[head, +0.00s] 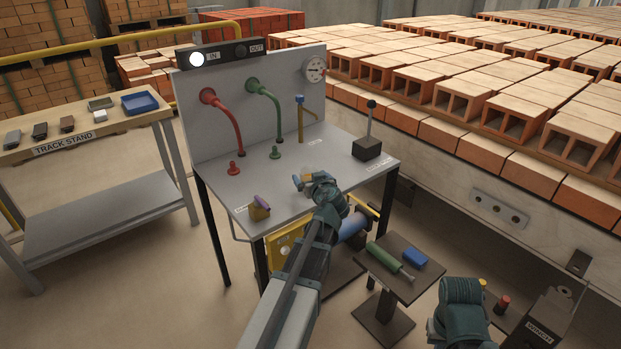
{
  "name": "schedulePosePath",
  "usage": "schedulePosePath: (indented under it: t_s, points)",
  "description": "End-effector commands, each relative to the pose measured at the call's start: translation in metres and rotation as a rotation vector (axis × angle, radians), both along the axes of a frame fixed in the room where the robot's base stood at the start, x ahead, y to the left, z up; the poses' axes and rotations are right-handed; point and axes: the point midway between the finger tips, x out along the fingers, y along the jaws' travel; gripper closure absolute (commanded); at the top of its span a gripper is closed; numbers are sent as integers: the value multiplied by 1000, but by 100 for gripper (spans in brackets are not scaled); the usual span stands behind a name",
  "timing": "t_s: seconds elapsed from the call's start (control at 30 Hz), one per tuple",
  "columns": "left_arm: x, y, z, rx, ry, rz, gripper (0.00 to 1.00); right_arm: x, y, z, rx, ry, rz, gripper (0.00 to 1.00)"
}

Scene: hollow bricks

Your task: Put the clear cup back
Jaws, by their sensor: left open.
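I cannot make out a clear cup in the head view. My left gripper (303,182) is open above the middle of the grey work table (340,157). A small tan patch shows at its fingers, too small to tell what it is. My left wrist and forearm hide part of the table's front. Part of my right arm shows at the lower right, but its gripper does not show.
Red (233,127) and green (268,110) bent pipes rise behind my left gripper. A small stand (397,284) holds a green cylinder (385,258) and blue block (415,257).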

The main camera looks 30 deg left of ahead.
Motion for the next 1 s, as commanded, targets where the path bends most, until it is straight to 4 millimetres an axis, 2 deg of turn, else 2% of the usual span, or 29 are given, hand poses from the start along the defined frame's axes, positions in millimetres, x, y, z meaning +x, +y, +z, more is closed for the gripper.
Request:
schedulePosePath:
  t_s: [0.17, 0.63, 0.8, 1.0]
  points:
    - [-6, -5, 7, 0, 0, -1, 0, 0, 0, 7, 0, 0, 0, 100]
    - [-68, -66, 34, 0, 0, -2, 0, 0, 0, 34, 0, 0, 0, 100]
    - [-78, -77, 38, 0, 0, -1, 0, 0, 0, 38, 0, 0, 0, 100]
    - [-81, -81, 39, 0, 0, 0, 0, 0, 0, 39, 0, 0, 0, 100]
